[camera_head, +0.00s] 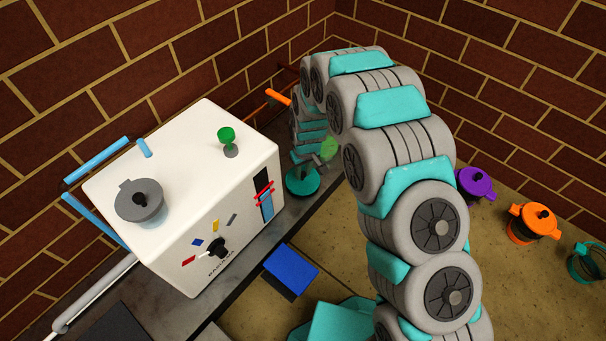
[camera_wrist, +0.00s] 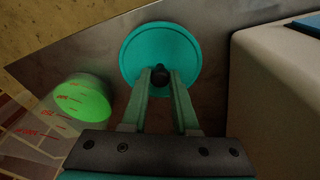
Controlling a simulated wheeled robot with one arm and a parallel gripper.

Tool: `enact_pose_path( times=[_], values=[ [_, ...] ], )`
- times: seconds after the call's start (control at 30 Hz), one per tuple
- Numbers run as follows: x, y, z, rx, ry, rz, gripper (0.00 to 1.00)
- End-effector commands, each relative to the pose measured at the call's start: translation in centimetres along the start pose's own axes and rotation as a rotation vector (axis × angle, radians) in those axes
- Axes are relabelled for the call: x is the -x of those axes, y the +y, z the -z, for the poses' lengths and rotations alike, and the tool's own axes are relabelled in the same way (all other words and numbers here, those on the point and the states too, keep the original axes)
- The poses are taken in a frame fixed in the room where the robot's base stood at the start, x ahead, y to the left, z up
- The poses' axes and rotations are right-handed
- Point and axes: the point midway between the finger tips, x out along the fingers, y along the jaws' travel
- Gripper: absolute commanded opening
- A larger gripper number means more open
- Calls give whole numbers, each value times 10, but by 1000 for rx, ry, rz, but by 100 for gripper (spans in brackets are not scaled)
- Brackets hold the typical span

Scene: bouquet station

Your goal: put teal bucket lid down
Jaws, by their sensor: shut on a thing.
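The teal bucket lid (camera_head: 302,183) is a round disc beside the white machine, over the dark counter. In the wrist view the lid (camera_wrist: 185,40) faces me flat, with a black knob (camera_wrist: 160,76) at its centre. My gripper (camera_wrist: 161,80) is shut on this knob. In the head view my gripper (camera_head: 313,163) is above the lid and partly hidden by the arm. I cannot tell whether the lid touches the counter. An open teal bucket (camera_head: 583,264) stands at the far right edge of the head view.
The white machine (camera_head: 190,185) stands close beside the lid. A clear container with green contents (camera_wrist: 82,100) is on the lid's other side. A purple bucket (camera_head: 474,184) and an orange bucket (camera_head: 533,224) stand at right. A blue block (camera_head: 291,268) lies near the counter edge.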

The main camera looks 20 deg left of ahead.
Motion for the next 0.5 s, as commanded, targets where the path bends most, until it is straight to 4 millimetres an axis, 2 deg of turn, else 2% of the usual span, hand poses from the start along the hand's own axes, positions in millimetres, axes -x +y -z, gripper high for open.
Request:
enact_pose_path(
  times=[0.03,0.1,0.47,0.5],
  values=[
    [-9,0,-2,0,-3,1,0],
    [-14,0,-2,0,-2,0,0],
    [-16,0,-2,1,-1,0,0],
    [-16,0,-2,1,0,0,32]
  ],
)
